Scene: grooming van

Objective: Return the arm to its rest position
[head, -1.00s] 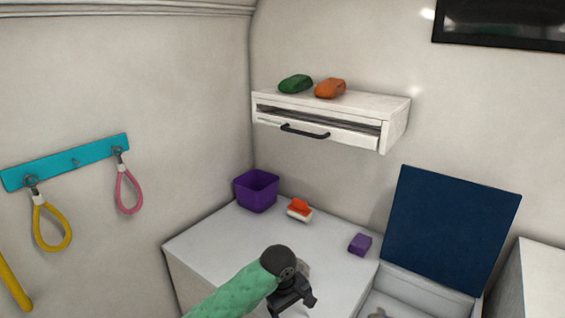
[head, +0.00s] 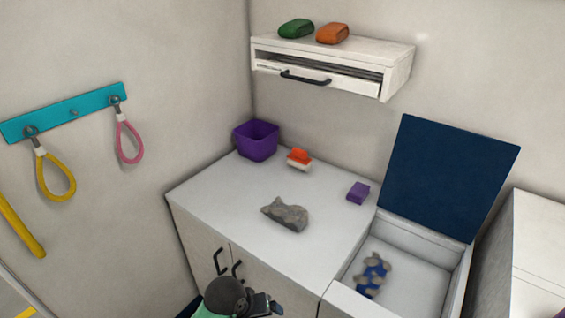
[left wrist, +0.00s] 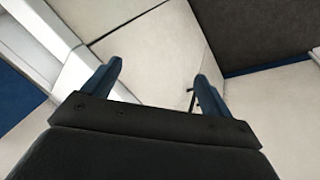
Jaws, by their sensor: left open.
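My left arm comes in at the bottom of the head view. Its gripper (head: 262,305) is low, in front of the cabinet doors and below the counter top, partly cut off by the frame edge. In the left wrist view the two blue fingers (left wrist: 157,85) stand wide apart with nothing between them, and pale cabinet panels show beyond. My right gripper is not in view.
The counter (head: 225,190) holds a purple bin (head: 256,141), an orange-and-white brush (head: 299,159), a purple block (head: 358,192) and a crumpled grey cloth (head: 286,214). An open chest (head: 455,280) with blue lid (head: 450,180) holds a blue-and-beige item (head: 372,275). A shelf drawer (head: 318,77) is slightly open.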

